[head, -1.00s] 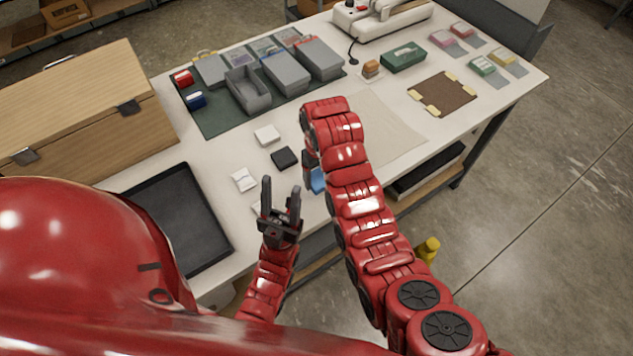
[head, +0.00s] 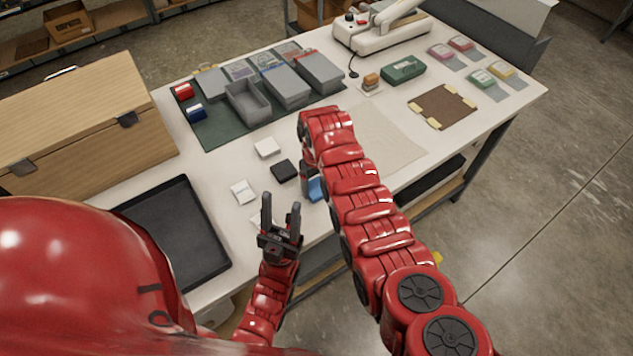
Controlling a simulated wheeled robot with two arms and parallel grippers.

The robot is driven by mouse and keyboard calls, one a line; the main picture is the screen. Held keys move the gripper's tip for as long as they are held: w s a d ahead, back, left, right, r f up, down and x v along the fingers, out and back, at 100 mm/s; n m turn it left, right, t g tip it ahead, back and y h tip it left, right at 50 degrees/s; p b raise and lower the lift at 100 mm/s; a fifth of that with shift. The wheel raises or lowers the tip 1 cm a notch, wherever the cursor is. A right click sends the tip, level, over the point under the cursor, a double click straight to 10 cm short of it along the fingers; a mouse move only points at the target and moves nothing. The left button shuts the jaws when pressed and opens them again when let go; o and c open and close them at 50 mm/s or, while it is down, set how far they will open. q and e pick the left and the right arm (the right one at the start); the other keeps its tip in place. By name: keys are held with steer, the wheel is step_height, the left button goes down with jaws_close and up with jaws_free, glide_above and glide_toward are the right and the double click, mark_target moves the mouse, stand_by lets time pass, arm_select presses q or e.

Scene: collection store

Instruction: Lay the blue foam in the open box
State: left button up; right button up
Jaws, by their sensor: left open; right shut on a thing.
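The blue foam (head: 317,189) shows as a small blue patch low beside my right arm, near the front edge of the table. My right gripper (head: 309,184) is shut on it, mostly hidden behind the arm. The open box (head: 247,101) is a grey, empty tray-like box on the dark green mat, beyond and left of the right gripper. My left gripper (head: 281,218) is open and empty, fingers pointing up, at the table's front edge. Other foam pieces, white (head: 267,148), black (head: 285,170) and white (head: 243,192), lie on the table.
A black tray (head: 178,232) and a wooden chest (head: 75,125) are at left. A green box (head: 403,69), an orange-topped stamp (head: 371,82) and a brown board (head: 443,106) lie at right.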

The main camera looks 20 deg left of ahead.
steer(key=shift+f, duration=0.15)
steer(key=o, duration=1.2)
